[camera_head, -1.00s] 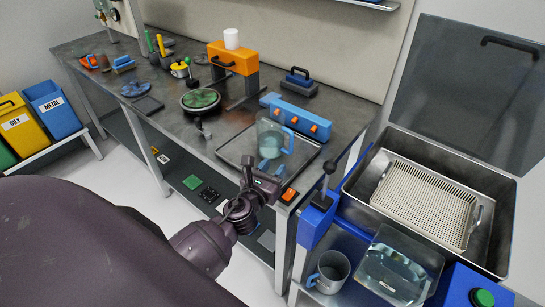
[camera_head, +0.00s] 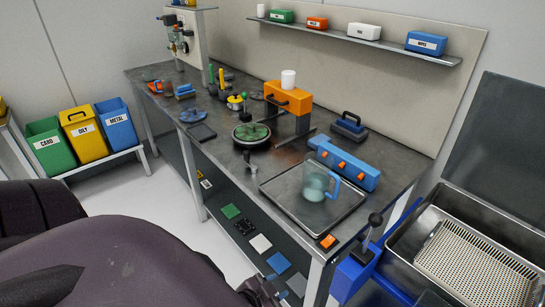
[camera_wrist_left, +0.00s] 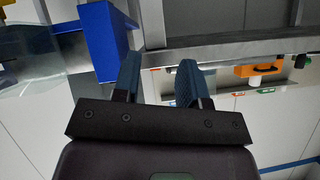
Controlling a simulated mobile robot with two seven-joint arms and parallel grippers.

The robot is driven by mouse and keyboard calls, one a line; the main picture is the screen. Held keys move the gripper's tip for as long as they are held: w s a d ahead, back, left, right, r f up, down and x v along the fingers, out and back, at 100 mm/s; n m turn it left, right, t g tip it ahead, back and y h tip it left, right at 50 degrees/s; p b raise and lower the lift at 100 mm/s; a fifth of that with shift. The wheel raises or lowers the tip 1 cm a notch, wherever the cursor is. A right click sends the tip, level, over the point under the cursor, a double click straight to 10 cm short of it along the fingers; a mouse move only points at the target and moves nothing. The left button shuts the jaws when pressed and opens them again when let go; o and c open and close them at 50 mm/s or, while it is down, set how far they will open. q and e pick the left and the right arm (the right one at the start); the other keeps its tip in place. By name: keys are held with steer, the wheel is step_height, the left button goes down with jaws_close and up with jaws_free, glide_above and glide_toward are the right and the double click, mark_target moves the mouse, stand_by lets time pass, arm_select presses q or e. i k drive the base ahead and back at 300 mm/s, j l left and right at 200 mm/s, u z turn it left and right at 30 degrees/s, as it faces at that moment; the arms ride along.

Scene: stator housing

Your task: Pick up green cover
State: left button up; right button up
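A round green piece (camera_head: 251,133) lies flat on a dark round stand (camera_head: 252,143) on the workbench in the head view. I cannot tell for sure which is the green cover. My left gripper (camera_head: 268,288) is at the bottom edge of the head view, in front of the bench and well away from both. In the left wrist view its two blue fingers (camera_wrist_left: 158,70) are apart with nothing between them. My right gripper is not in view.
A metal tray (camera_head: 290,208) with a glass mug (camera_head: 317,187), a blue switch box (camera_head: 345,166) and an orange press (camera_head: 290,98) stand on the bench. A metal basin (camera_head: 405,245) is at the right. The floor before the bench is clear.

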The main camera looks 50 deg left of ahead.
mark_target(250, 132)
steer(key=u, duration=1.6)
steer(key=k+z, duration=0.35)
steer(key=k, duration=0.15)
steer(key=i+j+z, duration=0.2)
steer(key=z, duration=0.2)
steer(key=i+j+z, duration=0.15)
steer(key=j+z, duration=0.25)
steer(key=i+j+z, duration=0.2)
steer(key=j, duration=0.35)
steer(key=j+z, duration=0.15)
steer(key=j, duration=0.35)
steer(key=i+j+z, duration=0.2)
steer(key=j, duration=0.4)
steer(key=k, duration=0.1)
